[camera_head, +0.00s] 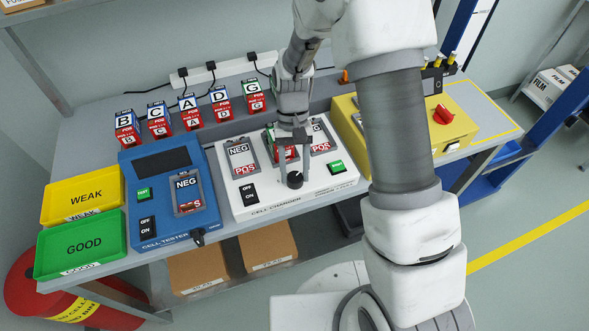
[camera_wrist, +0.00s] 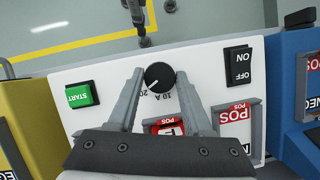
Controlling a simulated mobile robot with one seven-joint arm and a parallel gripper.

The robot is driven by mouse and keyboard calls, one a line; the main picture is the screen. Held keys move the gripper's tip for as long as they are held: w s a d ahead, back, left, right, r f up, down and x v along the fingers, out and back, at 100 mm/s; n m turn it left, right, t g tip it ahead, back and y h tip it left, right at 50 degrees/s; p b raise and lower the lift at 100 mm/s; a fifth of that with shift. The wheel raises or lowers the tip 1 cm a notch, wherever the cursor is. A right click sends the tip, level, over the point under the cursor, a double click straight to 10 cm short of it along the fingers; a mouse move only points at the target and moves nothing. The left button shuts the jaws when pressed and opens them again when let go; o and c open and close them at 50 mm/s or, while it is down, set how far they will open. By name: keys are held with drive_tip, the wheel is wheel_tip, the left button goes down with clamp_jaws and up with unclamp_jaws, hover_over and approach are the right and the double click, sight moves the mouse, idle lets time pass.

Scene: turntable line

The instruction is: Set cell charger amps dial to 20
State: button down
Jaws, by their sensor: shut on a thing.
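The white cell charger (camera_head: 270,205) stands on the bench. Its black amps dial (camera_head: 295,180) is near its front edge, and also shows in the wrist view (camera_wrist: 159,77). My gripper (camera_head: 295,173) points down at the dial, with one finger on each side, shut on it. In the wrist view my fingertips (camera_wrist: 160,80) flank the knob. The dial's white pointer line points to the lower left, toward the "20" label (camera_wrist: 144,92), which the left finger partly covers. The "10 A" label (camera_wrist: 166,104) lies below the knob.
The charger has a green START button (camera_head: 337,167), an OFF/ON switch (camera_head: 249,194) and bays; a red cell (camera_wrist: 168,128) sits in the middle one. The blue cell tester (camera_head: 160,215) is left, a yellow box (camera_head: 455,125) right. Several cells (camera_head: 190,110) stand behind.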

idle(0.4)
drive_tip(key=shift+c, duration=1.6)
unclamp_jaws()
drive_tip(key=p+v, duration=0.1)
drive_tip(key=v, duration=1.6)
drive_tip(key=shift+w+r, duration=0.15)
